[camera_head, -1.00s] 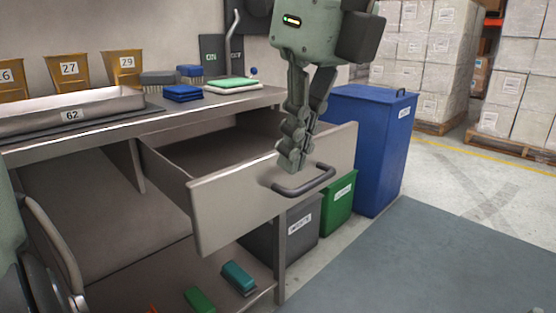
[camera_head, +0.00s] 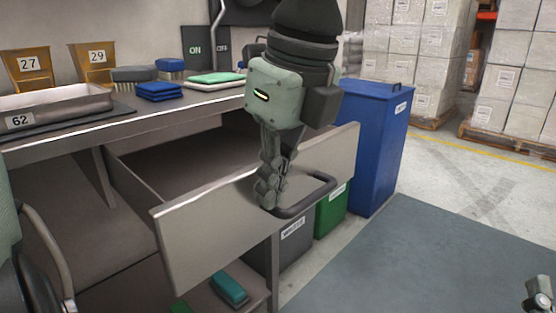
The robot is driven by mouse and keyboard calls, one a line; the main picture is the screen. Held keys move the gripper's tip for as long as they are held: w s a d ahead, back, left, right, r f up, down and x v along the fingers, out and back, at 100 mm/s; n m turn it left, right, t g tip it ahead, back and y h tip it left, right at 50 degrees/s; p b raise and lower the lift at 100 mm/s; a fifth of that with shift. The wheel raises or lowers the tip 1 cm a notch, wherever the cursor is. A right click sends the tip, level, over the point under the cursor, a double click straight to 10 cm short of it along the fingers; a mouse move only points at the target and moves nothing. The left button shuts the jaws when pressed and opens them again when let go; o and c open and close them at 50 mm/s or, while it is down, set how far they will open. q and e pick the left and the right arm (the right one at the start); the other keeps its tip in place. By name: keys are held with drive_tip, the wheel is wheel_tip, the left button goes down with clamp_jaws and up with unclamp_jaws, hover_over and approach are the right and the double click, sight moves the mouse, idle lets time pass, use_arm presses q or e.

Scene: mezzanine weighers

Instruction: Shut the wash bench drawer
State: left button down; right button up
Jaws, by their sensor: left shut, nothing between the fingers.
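The wash bench drawer (camera_head: 215,230) stands pulled well out of the bench, with its inside open to view. Its pale front carries a dark bar handle (camera_head: 322,192) near the right half. My left gripper (camera_head: 268,203) comes down from above with its fingers shut and pointing down. The fingertips are at the left end of the handle, in front of the drawer front. I cannot tell whether they touch it. Nothing shows between them. A small piece of my right arm or gripper (camera_head: 540,295) shows in the bottom right corner, with its jaws cut off.
The bench top (camera_head: 120,123) holds a tray (camera_head: 50,107), yellow bins, brushes and blue and green cloths. A blue bin (camera_head: 375,145), a green bin (camera_head: 332,210) and a grey bin (camera_head: 296,245) stand right of the drawer. A teal brush (camera_head: 230,288) lies below it. Floor at right is clear.

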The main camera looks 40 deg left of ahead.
use_arm(q)
drive_tip(key=shift+x, duration=1.15)
use_arm(e)
drive_tip(key=shift+d+r+t, duration=0.1)
drive_tip(key=shift+r+t, duration=0.2)
drive_tip(key=shift+t, duration=0.1)
drive_tip(key=shift+s, duration=0.1)
